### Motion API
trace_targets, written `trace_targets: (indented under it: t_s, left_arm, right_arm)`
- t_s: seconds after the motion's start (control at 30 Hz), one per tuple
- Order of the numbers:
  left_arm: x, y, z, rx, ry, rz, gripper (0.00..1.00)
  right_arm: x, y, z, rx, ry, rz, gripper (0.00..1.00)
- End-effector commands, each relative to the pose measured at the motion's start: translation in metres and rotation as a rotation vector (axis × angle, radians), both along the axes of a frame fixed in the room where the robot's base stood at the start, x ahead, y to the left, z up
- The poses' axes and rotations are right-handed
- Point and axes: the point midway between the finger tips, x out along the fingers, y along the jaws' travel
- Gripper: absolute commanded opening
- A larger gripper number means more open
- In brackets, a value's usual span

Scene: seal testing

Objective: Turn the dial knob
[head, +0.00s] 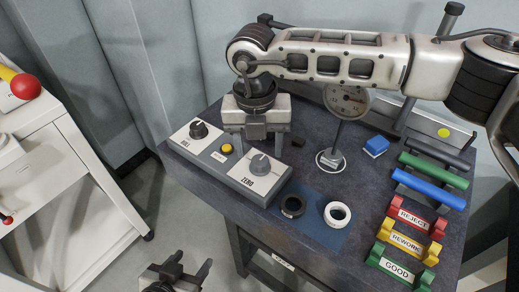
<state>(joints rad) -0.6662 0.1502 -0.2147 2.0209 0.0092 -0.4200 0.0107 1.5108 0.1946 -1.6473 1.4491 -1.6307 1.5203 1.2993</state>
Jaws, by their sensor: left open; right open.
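A grey control box (219,155) sits on the table's left part. My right gripper (254,148) is open, pointing down over the box's back edge, between the two knobs and close to the grey one. I cannot tell whether it touches anything. My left gripper (178,272) is open and empty at the bottom, low in front of the table.
A yellow button (227,149) lies between the knobs. A black ring (292,205) and a white ring (338,214) rest on a blue mat (313,235). Red (413,218), yellow (405,243) and green (397,267) labelled racks line the right. A blue block (375,146) lies behind.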

Motion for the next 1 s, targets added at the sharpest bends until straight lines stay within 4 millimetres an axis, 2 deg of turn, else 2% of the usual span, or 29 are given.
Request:
trace_targets:
  t_s: [0.1,0.23,0.57,0.73,1.0]
  left_arm:
    - [0.002,0.000,0.002,-0.001,-0.001,0.006,0.56]
    - [0.005,0.000,0.005,-0.004,-0.007,0.008,0.56]
    - [0.006,0.000,0.005,-0.004,-0.010,0.010,0.56]
    - [0.006,0.000,0.005,-0.004,-0.009,0.010,0.56]
    - [0.002,0.001,0.000,-0.002,-0.001,0.009,0.56]
  right_arm:
    - [-0.001,-0.001,-0.016,0.000,0.002,0.000,0.55]
    - [0.000,-0.001,-0.027,0.000,0.001,0.001,0.55]
    - [0.000,-0.001,-0.030,0.000,0.000,0.001,0.55]
    - [0.000,-0.001,-0.030,0.000,0.000,0.001,0.11]
    - [0.000,-0.001,-0.030,0.000,0.000,0.015,0.11]
